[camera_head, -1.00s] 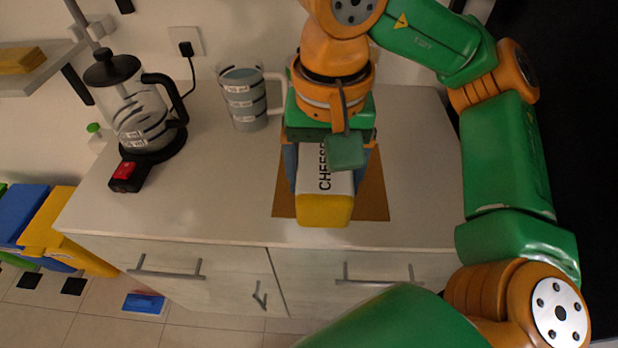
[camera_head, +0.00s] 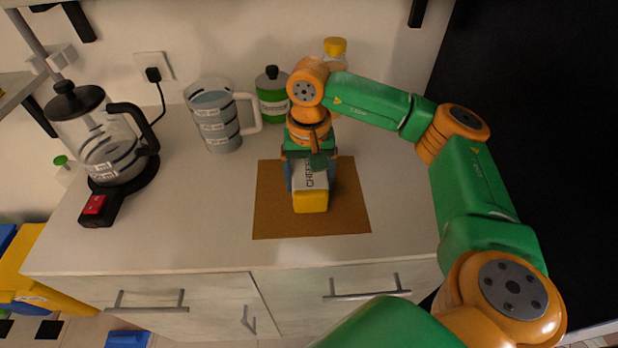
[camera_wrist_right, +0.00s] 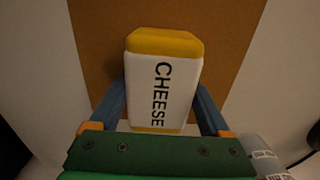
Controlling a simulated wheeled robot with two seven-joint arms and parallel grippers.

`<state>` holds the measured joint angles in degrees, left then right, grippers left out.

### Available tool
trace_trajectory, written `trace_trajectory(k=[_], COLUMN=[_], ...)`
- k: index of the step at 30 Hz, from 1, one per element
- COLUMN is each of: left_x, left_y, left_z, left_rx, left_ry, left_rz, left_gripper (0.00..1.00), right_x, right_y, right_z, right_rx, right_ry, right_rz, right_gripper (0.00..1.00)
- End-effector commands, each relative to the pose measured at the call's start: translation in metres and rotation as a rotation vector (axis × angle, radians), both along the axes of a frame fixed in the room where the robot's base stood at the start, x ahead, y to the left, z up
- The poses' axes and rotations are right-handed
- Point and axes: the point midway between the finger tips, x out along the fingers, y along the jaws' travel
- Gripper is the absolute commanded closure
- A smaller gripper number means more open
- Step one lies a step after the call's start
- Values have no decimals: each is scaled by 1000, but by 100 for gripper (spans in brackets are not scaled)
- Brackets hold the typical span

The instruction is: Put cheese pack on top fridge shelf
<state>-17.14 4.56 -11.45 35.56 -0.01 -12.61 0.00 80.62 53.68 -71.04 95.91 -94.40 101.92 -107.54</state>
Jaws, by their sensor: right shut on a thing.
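The cheese pack (camera_head: 311,200) is white with yellow ends and the word CHEESE on it. It is over the brown board (camera_head: 345,222) on the counter; I cannot tell whether it touches the board. My right gripper (camera_head: 308,178) is shut on the cheese pack from behind, with blue fingers on both sides. The right wrist view also shows the cheese pack (camera_wrist_right: 163,85) between the two fingers, in front of the brown board (camera_wrist_right: 225,40). The fridge shelf is not clearly in view. My left gripper is not in view.
A measuring jug (camera_head: 215,120), a green-labelled bottle (camera_head: 272,97) and a yellow-capped bottle (camera_head: 335,47) stand at the back. A kettle-like glass pot (camera_head: 105,145) stands at left. Drawers with handles (camera_head: 145,308) are below. A large black surface (camera_head: 540,120) fills the right.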

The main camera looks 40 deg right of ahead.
Motion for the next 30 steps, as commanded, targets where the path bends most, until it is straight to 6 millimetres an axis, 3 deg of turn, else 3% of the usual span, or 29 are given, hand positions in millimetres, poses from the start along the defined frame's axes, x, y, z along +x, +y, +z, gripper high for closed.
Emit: trace_trajectory(k=[3, 4, 5, 12, 16, 23, 30], left_x=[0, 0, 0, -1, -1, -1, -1], left_y=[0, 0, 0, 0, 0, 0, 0], left_z=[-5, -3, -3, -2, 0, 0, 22], left_rx=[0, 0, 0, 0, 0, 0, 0], left_ry=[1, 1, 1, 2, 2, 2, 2], left_rz=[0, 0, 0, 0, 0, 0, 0], left_gripper=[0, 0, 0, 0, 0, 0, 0], right_x=[0, 0, 0, 0, 1, 1, 1], right_y=[0, 0, 0, 0, 0, 1, 0], right_z=[-5, -3, -3, -1, 10, 62, 116], right_rx=[1, 0, 0, 0, 0, 1, -1], right_ry=[-1, 0, 0, 0, -4, -6, -3], right_rz=[0, 0, 0, 0, 0, 0, 1], right_gripper=[92, 11, 3, 0, 0, 0, 0])
